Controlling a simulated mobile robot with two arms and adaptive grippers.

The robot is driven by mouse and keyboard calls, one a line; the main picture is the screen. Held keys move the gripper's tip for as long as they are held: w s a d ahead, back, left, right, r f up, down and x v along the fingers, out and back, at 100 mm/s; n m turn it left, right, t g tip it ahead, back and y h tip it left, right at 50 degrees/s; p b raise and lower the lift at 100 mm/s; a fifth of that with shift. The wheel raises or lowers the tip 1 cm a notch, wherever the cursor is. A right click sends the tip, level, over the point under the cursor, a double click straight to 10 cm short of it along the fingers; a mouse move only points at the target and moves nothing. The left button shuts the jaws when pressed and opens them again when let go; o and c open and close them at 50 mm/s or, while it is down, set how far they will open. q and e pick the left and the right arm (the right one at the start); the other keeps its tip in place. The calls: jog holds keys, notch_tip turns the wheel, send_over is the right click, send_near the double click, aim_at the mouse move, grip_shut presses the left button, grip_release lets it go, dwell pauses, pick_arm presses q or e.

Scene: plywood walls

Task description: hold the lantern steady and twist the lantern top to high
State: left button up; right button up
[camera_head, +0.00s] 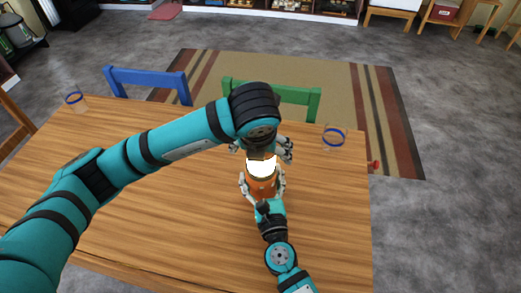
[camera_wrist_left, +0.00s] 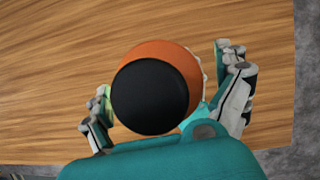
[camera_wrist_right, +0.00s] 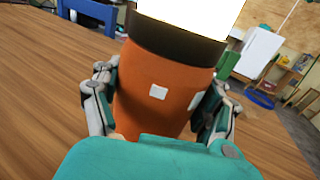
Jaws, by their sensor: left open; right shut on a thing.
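The lantern (camera_head: 262,183) stands upright on the wooden table, with an orange body, a dark band and a bright glowing section above. Its round black top (camera_wrist_left: 150,92) shows from above in the left wrist view. My right gripper (camera_head: 263,188) is shut on the orange lantern body (camera_wrist_right: 158,90), one finger on each side. My left gripper (camera_head: 262,150) is above the lantern, pointing down. Its fingers are open on either side of the black top, apart from it. In the head view my left wrist hides the lantern top.
The wooden table (camera_head: 150,190) is mostly clear around the lantern. A glass with a blue rim (camera_head: 334,138) stands at the right edge and another (camera_head: 75,98) at the far left. A blue chair (camera_head: 148,80) and a green chair (camera_head: 300,96) stand behind the table.

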pick_arm(q)
jog(key=v, duration=1.1)
pick_arm(e)
jog(key=o, duration=1.7)
jog(key=shift+c, duration=0.2)
jog(key=v, duration=1.2)
